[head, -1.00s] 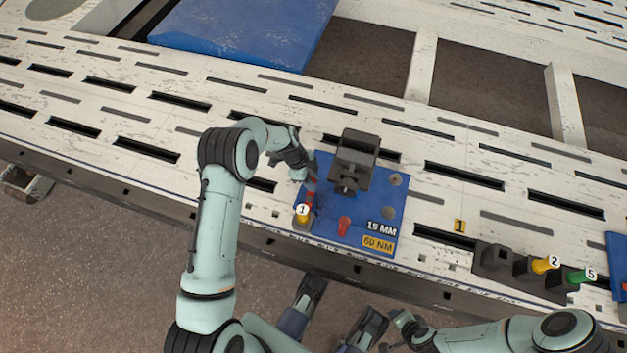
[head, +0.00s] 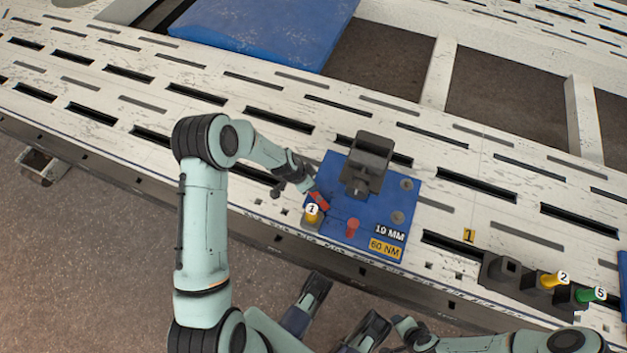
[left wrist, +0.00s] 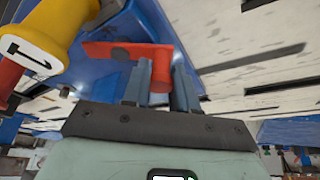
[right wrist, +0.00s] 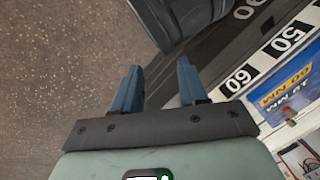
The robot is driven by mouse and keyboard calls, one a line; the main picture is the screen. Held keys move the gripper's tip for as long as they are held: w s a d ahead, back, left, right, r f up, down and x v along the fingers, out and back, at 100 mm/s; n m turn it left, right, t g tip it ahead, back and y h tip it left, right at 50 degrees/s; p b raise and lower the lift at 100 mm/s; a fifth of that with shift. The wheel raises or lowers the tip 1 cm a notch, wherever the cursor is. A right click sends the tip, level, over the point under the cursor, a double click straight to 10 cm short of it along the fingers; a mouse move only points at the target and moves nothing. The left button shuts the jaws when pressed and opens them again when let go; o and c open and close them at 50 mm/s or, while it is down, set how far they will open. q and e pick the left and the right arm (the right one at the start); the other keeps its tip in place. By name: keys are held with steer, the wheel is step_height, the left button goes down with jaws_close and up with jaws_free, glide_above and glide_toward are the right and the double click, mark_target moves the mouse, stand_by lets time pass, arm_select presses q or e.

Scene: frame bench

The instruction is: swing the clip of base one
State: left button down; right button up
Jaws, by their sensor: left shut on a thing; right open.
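Base one is a blue plate (head: 340,236) on the white slotted bench, marked 19 MM and 60 NM. Its red clip (head: 319,201) lies slantwise at the plate's left edge, near the yellow post (head: 312,217) tagged 1. My left gripper (head: 306,186) is shut on the clip's outer end. In the left wrist view the red clip (left wrist: 125,54) runs between the fingers (left wrist: 160,78), with the yellow post (left wrist: 75,18) to the left. My right gripper (right wrist: 157,80) is open and empty, low over the floor by the bench.
A dark clamp block (head: 368,163) and a red knob (head: 352,226) stand on the plate. To the right, a dark holder (head: 497,272) bears a yellow piece (head: 549,281) tagged 2 and a green piece (head: 585,295) tagged 5. A blue panel (head: 265,30) lies behind.

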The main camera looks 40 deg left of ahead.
arm_select(q)
steer(key=shift+s+a+n+y+p, duration=0.1)
steer(key=shift+s+n+y+p, duration=0.25)
steer(key=shift+n, duration=0.7)
steer(key=shift+s+n+y+p, duration=0.1)
steer(key=shift+s+n+y, duration=0.4)
steer(key=shift+n, duration=0.55)
arm_select(e)
steer(key=shift+s+a+r, duration=0.4)
steer(key=shift+s+r, duration=0.15)
steer(key=shift+s, duration=0.25)
steer(key=shift+g, duration=0.3)
arm_select(q)
steer(key=c, duration=0.9)
jaws_free()
steer(key=shift+s, duration=0.1)
steer(key=shift+r, duration=0.1)
steer(key=p+v, duration=0.3)
steer(key=v, duration=1)
steer(key=shift+s+p, duration=0.2)
steer(key=shift+p, duration=0.1)
arm_select(e)
steer(key=s+a+r+g+y, duration=0.1)
steer(key=s+a+r, duration=0.1)
steer(key=s+r, duration=0.2)
steer(key=shift+s+a+r+n+g, duration=0.2)
steer(key=shift+s+a+n+g, duration=0.15)
steer(key=shift+s, duration=0.45)
